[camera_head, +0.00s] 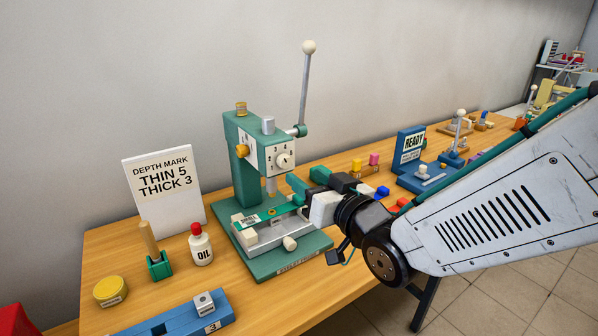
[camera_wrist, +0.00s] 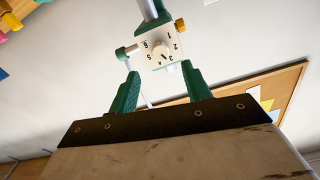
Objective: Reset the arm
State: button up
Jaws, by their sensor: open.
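My gripper (camera_head: 277,197) is open, with its green fingers close to the front of the green press (camera_head: 243,150), just above its base area. In the wrist view my gripper (camera_wrist: 160,69) shows two spread green fingers with nothing between them. The press dial plate (camera_wrist: 160,46) appears beyond the fingertips there. My arm comes in from the right in the head view. The press lever (camera_head: 305,85) stands nearly upright with a white ball on top. Whether a finger touches the press cannot be told.
A depth mark sign (camera_head: 164,190), an oil bottle (camera_head: 201,244), a yellow tin (camera_head: 110,291) and a blue block (camera_head: 180,316) stand on the wooden table (camera_head: 270,311) at left. A blue READY stand (camera_head: 410,150) and small coloured pieces lie behind my arm.

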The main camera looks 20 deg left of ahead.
jog(key=shift+s+d, duration=0.35)
notch_tip(320, 180, down, 8)
jog(key=d+g+h, duration=0.3)
jog(key=h, duration=0.2)
jog(key=s+d+f+m+g+h, duration=0.25)
jog(key=d+h, duration=0.25)
jog(key=d, duration=0.7)
jog(key=s+d+r+m+g+h, duration=0.1)
jog(key=s+d+r, duration=0.3)
jog(key=s+d, duration=0.5)
jog(key=s+d+r+m+g+h, duration=0.2)
jog(key=s+d+r+m+g, duration=0.2)
jog(key=s+d, duration=0.5)
jog(key=d, duration=0.5)
jog(key=shift+s+d+r+m+h, duration=0.15)
jog(key=shift+d+r+m+h, duration=0.05)
jog(key=shift+r+m+h, duration=0.15)
